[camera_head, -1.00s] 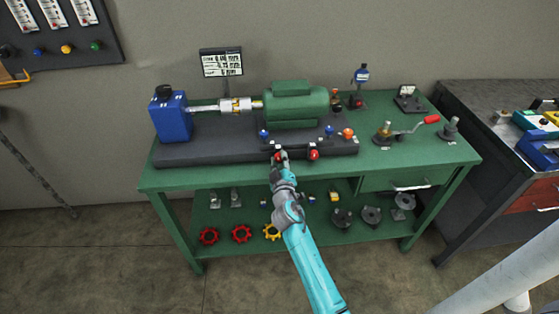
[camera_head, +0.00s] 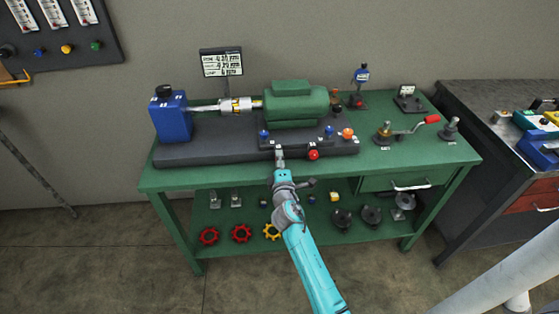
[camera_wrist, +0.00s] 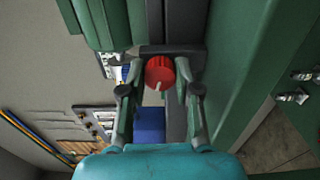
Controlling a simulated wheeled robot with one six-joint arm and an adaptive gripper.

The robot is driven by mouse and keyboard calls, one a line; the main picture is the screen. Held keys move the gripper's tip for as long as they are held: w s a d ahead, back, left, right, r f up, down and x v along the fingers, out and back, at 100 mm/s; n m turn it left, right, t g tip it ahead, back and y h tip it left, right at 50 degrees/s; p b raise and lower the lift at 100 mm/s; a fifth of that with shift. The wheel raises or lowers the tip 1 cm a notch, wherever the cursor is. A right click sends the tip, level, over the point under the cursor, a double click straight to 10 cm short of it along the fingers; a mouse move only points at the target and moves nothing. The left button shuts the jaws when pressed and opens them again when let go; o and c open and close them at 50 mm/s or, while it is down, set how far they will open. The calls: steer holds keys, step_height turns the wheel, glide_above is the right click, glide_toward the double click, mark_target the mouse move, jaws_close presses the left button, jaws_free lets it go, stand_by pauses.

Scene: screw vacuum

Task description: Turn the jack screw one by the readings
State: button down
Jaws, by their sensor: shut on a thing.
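My gripper (camera_head: 280,163) reaches the front edge of the dark machine base (camera_head: 190,153). In the wrist view my gripper (camera_wrist: 159,85) has a finger on each side of a red knob (camera_wrist: 159,73) with a white mark and is shut on it. In the head view this knob is hidden behind the gripper. A second red knob (camera_head: 314,155) sits just to the right, free. A green motor (camera_head: 296,104) stands on the base, joined by a silver coupling (camera_head: 236,105) to a blue pump (camera_head: 170,116). The readout display (camera_head: 221,63) behind shows text too small to read surely.
Blue knobs (camera_head: 263,134) and an orange knob (camera_head: 348,133) stand on the base near the gripper. A red-handled crank (camera_head: 431,119) and a dial gauge (camera_head: 361,75) are to the right on the green bench (camera_head: 440,150). Handwheels (camera_head: 241,234) lie on the lower shelf.

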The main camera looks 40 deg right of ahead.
steer(key=shift+n, duration=0.5)
steer(key=c, duration=0.8)
jaws_free()
steer(key=v, duration=1.2)
